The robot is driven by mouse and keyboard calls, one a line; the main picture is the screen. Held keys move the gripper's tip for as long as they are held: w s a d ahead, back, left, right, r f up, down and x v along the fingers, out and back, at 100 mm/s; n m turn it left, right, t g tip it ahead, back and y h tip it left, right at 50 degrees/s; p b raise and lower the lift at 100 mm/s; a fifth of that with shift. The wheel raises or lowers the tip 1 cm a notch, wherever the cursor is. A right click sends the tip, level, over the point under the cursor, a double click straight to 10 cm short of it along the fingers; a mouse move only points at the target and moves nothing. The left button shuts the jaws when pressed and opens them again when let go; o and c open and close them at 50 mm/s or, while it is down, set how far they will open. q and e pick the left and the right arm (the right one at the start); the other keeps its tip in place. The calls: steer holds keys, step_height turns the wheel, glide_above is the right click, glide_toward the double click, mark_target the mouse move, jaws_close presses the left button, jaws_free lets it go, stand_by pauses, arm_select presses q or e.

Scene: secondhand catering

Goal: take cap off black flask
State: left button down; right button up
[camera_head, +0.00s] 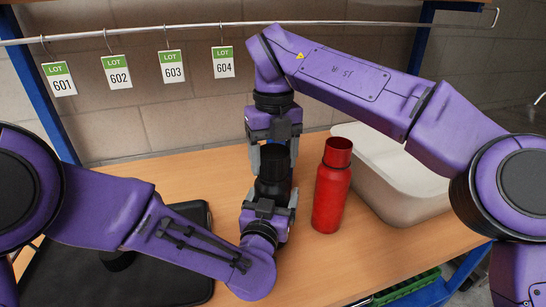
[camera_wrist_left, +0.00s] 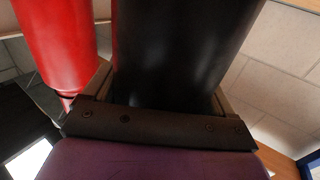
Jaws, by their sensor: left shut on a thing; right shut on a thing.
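The black flask (camera_head: 272,188) stands upright in the middle of the wooden table, between my two grippers. My left gripper (camera_head: 270,199) is shut around its lower body from the near side. The flask also fills the middle of the left wrist view (camera_wrist_left: 180,45). My right gripper (camera_head: 274,158) comes down from above and is shut on the dark cap (camera_head: 275,157) at the flask's top. The cap is partly hidden by the fingers. I cannot tell whether it is still seated on the flask.
A red flask (camera_head: 331,190) stands close to the right of the black one. Behind it is a beige bin (camera_head: 405,196). A black tray (camera_head: 180,290) lies at the front left, partly under my left arm. Lot tags (camera_head: 116,71) hang from a rail at the back.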

mark_target(273, 151)
steer(key=shift+r, duration=0.1)
stand_by(0.3)
steer(key=shift+r, duration=1)
arm_select(q)
steer(key=shift+r, duration=0.1)
arm_select(e)
step_height(273, 151, up, 4)
steer(key=shift+r, duration=0.1)
arm_select(q)
jaws_free()
